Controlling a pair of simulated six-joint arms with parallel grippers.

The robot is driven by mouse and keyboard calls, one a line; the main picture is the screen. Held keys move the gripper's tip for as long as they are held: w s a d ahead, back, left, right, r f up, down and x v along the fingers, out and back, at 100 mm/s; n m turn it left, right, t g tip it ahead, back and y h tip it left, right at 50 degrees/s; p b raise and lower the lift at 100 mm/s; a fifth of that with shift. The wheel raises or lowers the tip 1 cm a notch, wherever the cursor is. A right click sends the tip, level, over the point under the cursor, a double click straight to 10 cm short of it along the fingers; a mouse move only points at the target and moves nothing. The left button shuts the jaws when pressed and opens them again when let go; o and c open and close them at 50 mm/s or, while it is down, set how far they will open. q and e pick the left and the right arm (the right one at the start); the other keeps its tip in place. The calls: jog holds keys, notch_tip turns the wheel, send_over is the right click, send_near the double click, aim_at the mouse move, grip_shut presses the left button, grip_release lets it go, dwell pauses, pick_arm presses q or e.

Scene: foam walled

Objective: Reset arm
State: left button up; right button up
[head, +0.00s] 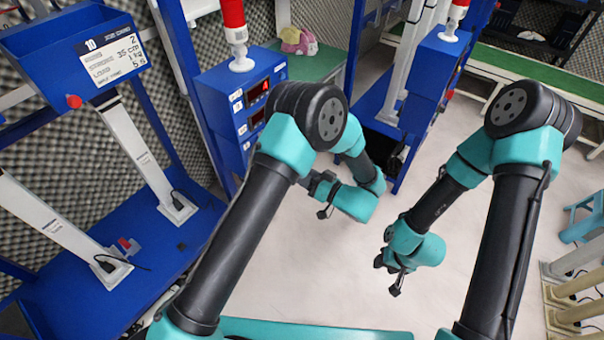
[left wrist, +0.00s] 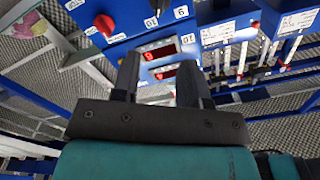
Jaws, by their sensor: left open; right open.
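My left gripper (head: 322,192) is at the end of the teal and black left arm, over pale open floor in front of the blue cabinet. In the left wrist view its two dark fingers (left wrist: 158,75) stand apart with nothing between them. Beyond them is a blue panel with red digital displays (left wrist: 170,60). My right gripper (head: 397,286) hangs low over the pale floor, to the right of the left one. It looks small, and its jaws are open and empty. Both arms bend at the elbow, with the forearms angled down. No separate task object shows.
A blue rack (head: 150,240) with white bars stands at the left. A blue cabinet (head: 215,95) with a red-topped lamp (head: 234,18) stands behind my left arm. A pink-and-yellow toy (head: 298,41) lies on a green surface. A teal stool (head: 588,217) stands at the right. The central floor is clear.

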dwell(0.3)
pick_arm(q)
jog(key=w+a+f+m+t+h, duration=0.1)
jog(key=w+a+f+m+h, duration=0.2)
jog(key=a+f+h, duration=0.9)
jog(key=s+a+f+g+h, duration=0.2)
jog(key=s+g, duration=0.1)
jog(key=s, duration=0.4)
jog(key=s+a+f+g+h, duration=0.1)
jog(key=s+a+g+h, duration=0.1)
jog(key=s, duration=0.5)
jog(key=s+a+f+g+h, duration=0.2)
jog(key=s+a+g+h, duration=0.1)
jog(key=s, duration=0.4)
jog(key=shift+s+f+m+g, duration=0.2)
jog(key=shift+f+m+g, duration=0.2)
jog(key=shift+g, duration=0.3)
